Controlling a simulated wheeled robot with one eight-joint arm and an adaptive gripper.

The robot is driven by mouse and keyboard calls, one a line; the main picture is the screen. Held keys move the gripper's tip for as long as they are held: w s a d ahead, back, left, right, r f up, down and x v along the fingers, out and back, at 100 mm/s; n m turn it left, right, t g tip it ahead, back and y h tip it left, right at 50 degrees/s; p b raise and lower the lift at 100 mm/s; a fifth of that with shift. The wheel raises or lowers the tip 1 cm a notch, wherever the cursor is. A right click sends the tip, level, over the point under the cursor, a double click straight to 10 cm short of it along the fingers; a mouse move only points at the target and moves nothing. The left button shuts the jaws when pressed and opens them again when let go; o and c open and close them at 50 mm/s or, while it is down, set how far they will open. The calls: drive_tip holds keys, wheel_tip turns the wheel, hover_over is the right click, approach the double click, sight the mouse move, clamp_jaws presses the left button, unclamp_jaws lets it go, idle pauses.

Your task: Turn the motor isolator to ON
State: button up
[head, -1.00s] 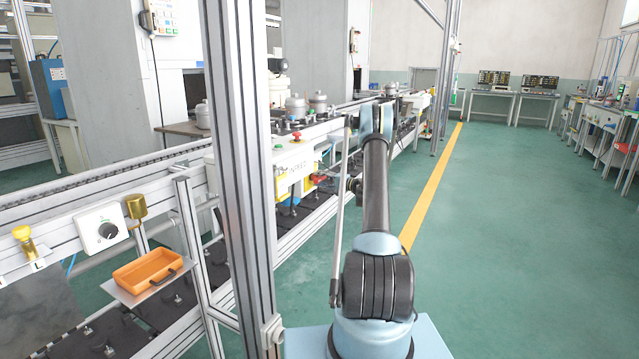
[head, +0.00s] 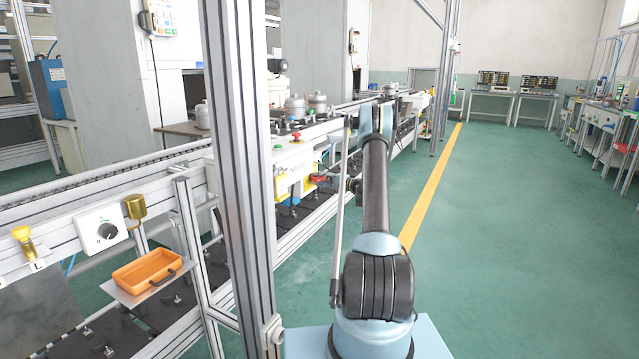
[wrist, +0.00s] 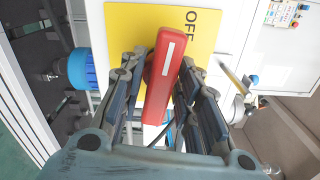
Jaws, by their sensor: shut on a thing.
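The motor isolator shows in the wrist view as a red handle (wrist: 164,75) with a white stripe, in front of a yellow plate (wrist: 135,24). The word OFF stands sideways on the plate near its top right. The handle runs nearly up and down the picture, its top leaning slightly right. My gripper (wrist: 163,78) has its dark fingers on both sides of the handle and is shut on it.
A blue round part (wrist: 79,68) and a pale rod (wrist: 236,81) flank the handle. In the head view, a white box with a dial (head: 101,229) and an orange tray (head: 147,274) are at the left. An aluminium post (head: 240,170) stands in front. The green floor right is clear.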

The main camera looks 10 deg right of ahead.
drive_tip(key=m, duration=0.4)
drive_tip(key=shift+f, duration=0.1)
drive_tip(key=m, duration=0.8)
drive_tip(key=shift+m, duration=0.3)
drive_tip(key=shift+d+m, duration=0.1)
drive_tip(key=shift+m, duration=1.5)
drive_tip(key=shift+w, duration=0.1)
drive_tip(key=o, duration=0.8)
drive_tip(key=v, duration=1.2)
